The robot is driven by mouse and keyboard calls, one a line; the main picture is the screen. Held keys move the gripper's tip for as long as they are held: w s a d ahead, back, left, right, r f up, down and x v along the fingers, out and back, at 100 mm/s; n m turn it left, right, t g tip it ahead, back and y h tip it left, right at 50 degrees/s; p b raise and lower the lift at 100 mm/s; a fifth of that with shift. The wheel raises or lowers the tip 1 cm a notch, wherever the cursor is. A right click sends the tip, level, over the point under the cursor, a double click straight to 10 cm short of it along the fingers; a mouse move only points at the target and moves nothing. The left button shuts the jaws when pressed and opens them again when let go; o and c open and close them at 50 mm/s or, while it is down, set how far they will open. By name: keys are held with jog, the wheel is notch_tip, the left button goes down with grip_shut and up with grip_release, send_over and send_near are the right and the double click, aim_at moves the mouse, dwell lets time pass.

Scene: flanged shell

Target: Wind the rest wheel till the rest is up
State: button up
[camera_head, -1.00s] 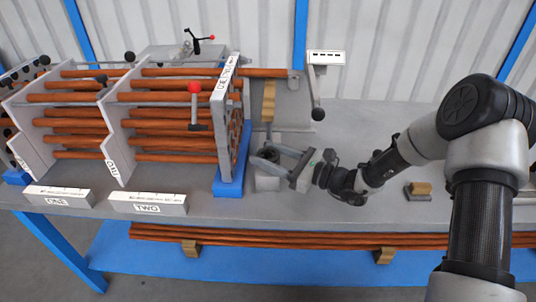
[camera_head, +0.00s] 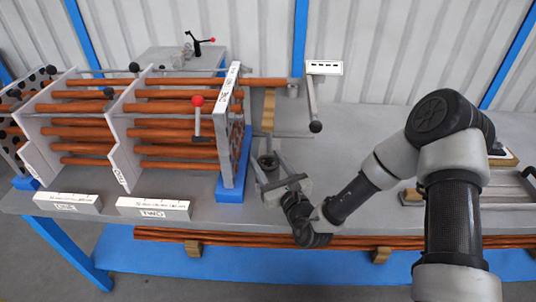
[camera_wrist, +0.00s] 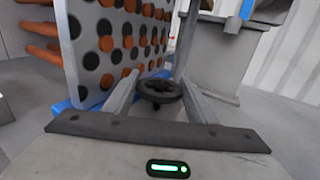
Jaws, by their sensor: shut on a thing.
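The rest wheel (camera_head: 268,161) is a small dark handwheel on a grey base beside the drilled end plate; it shows clearly in the wrist view (camera_wrist: 160,91). My gripper (camera_head: 265,165) reaches it from the front right, with one finger on each side, shut on its rim. In the wrist view the fingers (camera_wrist: 158,94) flank the wheel. The wooden rest (camera_head: 268,108) stands behind the wheel, near the end of a protruding copper-coloured tube (camera_head: 262,82). Whether the rest touches the tube cannot be told.
The end plate (camera_head: 231,135) on its blue foot (camera_head: 233,178) stands close left of my gripper. A grey hanging lever (camera_head: 314,105) is behind right, under a white label (camera_head: 324,68). A tray (camera_head: 505,190) sits far right.

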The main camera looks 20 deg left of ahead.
jog(key=m+t+h+p, duration=0.1)
jog(key=m+h+p, duration=0.1)
jog(key=p, duration=0.2)
jog(key=m+t+h+p, duration=0.1)
jog(key=h+p, duration=0.2)
jog(key=p, duration=0.1)
jog(key=shift+s+r+m+t, duration=0.1)
jog(key=shift+r+m+t, duration=0.3)
jog(key=m+t+h+p, duration=0.1)
jog(key=m+h+p, duration=0.1)
jog(key=h+p, duration=0.1)
jog(key=shift+f+p, duration=0.2)
jog(key=shift+p, duration=0.2)
jog(key=shift+f+m+h+p, duration=0.15)
jog(key=shift+m+h+p, duration=0.8)
jog(key=shift+h, duration=0.65)
jog(key=shift+m+h, duration=0.25)
jog(key=shift+h, duration=0.15)
jog(key=o, duration=1.1)
jog(key=shift+c, duration=0.2)
